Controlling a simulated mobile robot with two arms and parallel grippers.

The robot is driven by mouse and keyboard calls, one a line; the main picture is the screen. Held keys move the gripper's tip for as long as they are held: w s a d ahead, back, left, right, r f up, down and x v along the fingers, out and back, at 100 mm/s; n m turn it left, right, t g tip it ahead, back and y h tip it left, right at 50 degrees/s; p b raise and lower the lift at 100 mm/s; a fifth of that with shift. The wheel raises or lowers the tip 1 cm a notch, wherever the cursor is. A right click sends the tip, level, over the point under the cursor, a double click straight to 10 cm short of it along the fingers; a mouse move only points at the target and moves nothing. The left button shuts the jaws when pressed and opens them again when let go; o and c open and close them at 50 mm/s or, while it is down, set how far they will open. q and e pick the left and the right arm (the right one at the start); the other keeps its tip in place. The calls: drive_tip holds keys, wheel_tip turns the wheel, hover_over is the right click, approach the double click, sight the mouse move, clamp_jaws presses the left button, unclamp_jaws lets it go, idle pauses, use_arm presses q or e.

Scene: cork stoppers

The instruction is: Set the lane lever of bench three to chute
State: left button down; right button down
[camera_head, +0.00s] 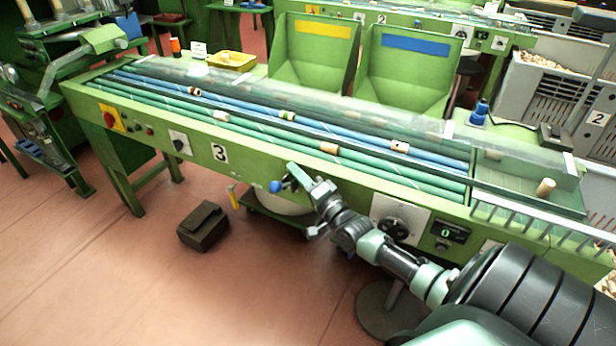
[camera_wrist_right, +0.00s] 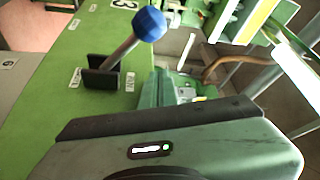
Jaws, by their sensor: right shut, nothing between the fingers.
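The lane lever has a blue ball knob (camera_head: 275,187) on the front panel of bench three (camera_head: 160,119), to the right of the "3" plate. In the right wrist view the knob (camera_wrist_right: 149,24) tops a grey shaft that rises from a dark slotted bracket (camera_wrist_right: 101,78). There the shaft leans to the right, with small labels on both sides whose words I cannot read. My right gripper (camera_head: 295,172) is shut and empty, just right of the knob in the head view. Whether it touches the lever I cannot tell. My left gripper is not in view.
A dark rotary dial (camera_head: 394,228) and a small display (camera_head: 452,231) sit on the panel to the right. A red button (camera_head: 109,119) is at its left end. Blue and green rollers with corks run along the bench. A dark box (camera_head: 203,226) lies on the floor.

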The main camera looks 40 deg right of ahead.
sight(288, 185)
drive_tip(key=shift+s+a+f+p, duration=0.15)
drive_tip(key=shift+a+f+p, duration=0.1)
drive_tip(key=shift+a, duration=0.35)
drive_tip(key=shift+s+a+f+p, duration=0.1)
drive_tip(key=shift+s+a+f, duration=0.1)
drive_tip(key=shift+a, duration=0.4)
drive_tip(key=shift+s+a+f+p, duration=0.15)
drive_tip(key=shift+a+f+p, duration=0.1)
drive_tip(key=shift+a, duration=0.35)
drive_tip(key=shift+f, duration=0.1)
